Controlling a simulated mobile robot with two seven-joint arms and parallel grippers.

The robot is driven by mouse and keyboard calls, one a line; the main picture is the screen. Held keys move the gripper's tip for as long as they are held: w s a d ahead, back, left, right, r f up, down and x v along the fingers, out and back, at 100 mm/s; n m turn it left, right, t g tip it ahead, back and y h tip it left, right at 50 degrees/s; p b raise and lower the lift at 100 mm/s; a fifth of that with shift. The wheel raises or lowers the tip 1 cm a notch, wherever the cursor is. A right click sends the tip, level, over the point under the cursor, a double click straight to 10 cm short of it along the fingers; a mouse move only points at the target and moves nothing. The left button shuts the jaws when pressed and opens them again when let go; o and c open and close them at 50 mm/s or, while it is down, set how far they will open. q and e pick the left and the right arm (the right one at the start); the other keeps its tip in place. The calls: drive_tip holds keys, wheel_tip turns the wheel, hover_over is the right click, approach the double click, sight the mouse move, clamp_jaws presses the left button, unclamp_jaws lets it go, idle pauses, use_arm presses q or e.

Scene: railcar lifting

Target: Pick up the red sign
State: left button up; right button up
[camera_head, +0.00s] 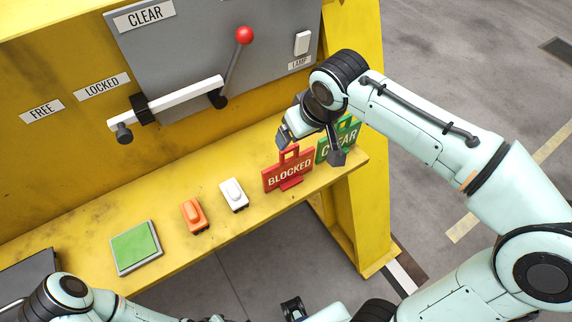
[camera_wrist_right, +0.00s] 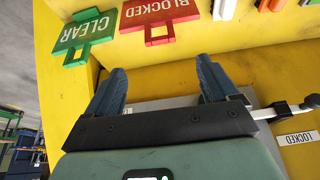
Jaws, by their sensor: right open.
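The red sign (camera_head: 288,173) reads BLOCKED and has a looped handle on top. It stands on the yellow ledge (camera_head: 80,246), beside the green CLEAR sign (camera_head: 345,134). My right gripper (camera_head: 310,148) is open and empty, just above and behind the red sign's handle, with one finger in front of the green sign. In the right wrist view the red sign (camera_wrist_right: 158,14) appears upside down beyond the open fingertips (camera_wrist_right: 162,72), apart from them. The green sign (camera_wrist_right: 86,34) is left of it there. My left arm is at the bottom left; its gripper is not clearly visible.
A red-knobbed lever (camera_head: 244,36) and a white bar (camera_head: 170,104) are on the panel behind. The ledge ends right of the signs.

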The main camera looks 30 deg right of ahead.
hover_over(289, 148)
drive_tip(key=s, duration=0.3)
drive_tip(key=f, duration=0.6)
drive_tip(key=shift+w, duration=0.25)
drive_tip(key=shift+x, duration=3)
drive_tip(key=shift+w+d+r, duration=0.1)
drive_tip(key=shift+w, duration=0.05)
drive_tip(key=c, duration=1.5)
drive_tip(key=shift+r, duration=0.1)
